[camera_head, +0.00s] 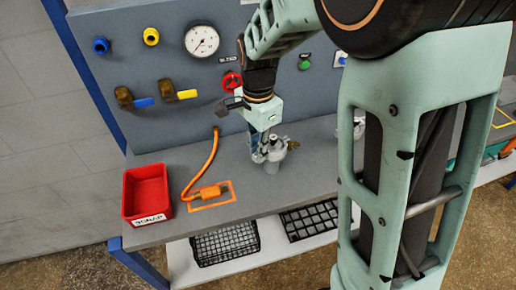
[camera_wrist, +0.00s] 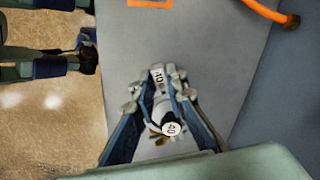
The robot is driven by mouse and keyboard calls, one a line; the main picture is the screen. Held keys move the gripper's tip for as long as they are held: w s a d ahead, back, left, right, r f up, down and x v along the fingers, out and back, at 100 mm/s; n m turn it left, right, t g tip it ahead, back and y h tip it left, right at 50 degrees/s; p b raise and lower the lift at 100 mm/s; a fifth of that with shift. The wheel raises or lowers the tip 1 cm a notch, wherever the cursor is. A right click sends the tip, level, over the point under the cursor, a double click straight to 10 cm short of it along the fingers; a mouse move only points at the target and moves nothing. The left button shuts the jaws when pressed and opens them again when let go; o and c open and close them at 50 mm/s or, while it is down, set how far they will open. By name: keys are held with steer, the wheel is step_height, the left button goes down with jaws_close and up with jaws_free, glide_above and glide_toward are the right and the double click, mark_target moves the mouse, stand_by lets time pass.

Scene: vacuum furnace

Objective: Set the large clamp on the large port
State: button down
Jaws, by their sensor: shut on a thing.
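My gripper (camera_head: 264,147) points down over the bench. It is shut on a silver metal clamp, taken to be the large clamp (camera_wrist: 158,76), which bears a small white label that looks like "40". In the wrist view the blue fingers of my gripper (camera_wrist: 163,97) stand on both sides of it. Directly below is a short silver upright port (camera_head: 271,167), with a round white tag (camera_wrist: 172,129) reading "40" close by. The clamp is at the port's top, but the fingers hide whether it is seated around the rim.
A red bin (camera_head: 147,194) stands at the bench's left end. An orange hose with a fitting (camera_head: 210,192) lies in an orange outline. Wire baskets (camera_head: 225,243) sit on the lower shelf.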

steer(key=c, duration=1.8)
jaws_free()
steer(key=shift+c, duration=0.2)
step_height(320, 180, up, 12)
